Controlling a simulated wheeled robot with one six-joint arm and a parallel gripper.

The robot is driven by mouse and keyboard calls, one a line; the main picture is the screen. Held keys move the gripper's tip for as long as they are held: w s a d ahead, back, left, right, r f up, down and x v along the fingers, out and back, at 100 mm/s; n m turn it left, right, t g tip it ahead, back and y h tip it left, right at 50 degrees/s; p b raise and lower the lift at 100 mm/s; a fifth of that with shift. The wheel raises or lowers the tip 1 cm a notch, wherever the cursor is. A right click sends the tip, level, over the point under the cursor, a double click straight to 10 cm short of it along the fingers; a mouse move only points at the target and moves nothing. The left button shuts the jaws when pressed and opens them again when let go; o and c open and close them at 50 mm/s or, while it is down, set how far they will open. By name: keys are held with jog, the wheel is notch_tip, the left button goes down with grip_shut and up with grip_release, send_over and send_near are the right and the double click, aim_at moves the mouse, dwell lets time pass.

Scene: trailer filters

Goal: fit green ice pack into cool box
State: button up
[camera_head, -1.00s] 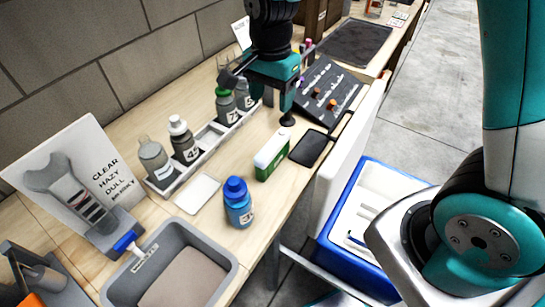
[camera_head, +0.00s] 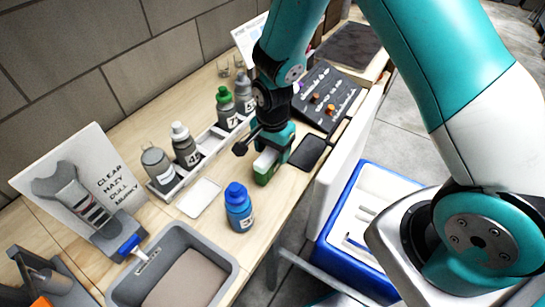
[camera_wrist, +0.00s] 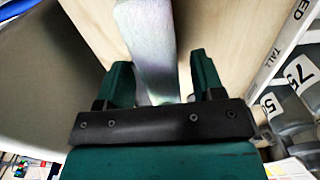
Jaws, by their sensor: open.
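The green ice pack (camera_head: 263,176), green with a pale top, stands on the bench near its front edge. My gripper (camera_head: 270,152) is directly over it in the head view and hides part of its top. In the wrist view the pack's pale top (camera_wrist: 147,40) lies between the two spread fingers of my gripper (camera_wrist: 163,76). The fingers are open, and I cannot tell whether they touch the pack. The blue cool box (camera_head: 345,268) with a white inside stands open, lower than the bench and to its right. Its white lid (camera_head: 338,170) stands upright at the bench side.
A blue-capped bottle (camera_head: 238,208) stands left of the pack. A dark flat pad (camera_head: 309,152) lies just right of it. A rack (camera_head: 207,158) of bottles is behind, with a grey tray (camera_head: 228,277) at the front. The raised lid lies between bench and box.

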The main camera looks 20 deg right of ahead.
jog(key=shift+f, duration=0.1)
jog(key=shift+c, duration=0.4)
grip_shut()
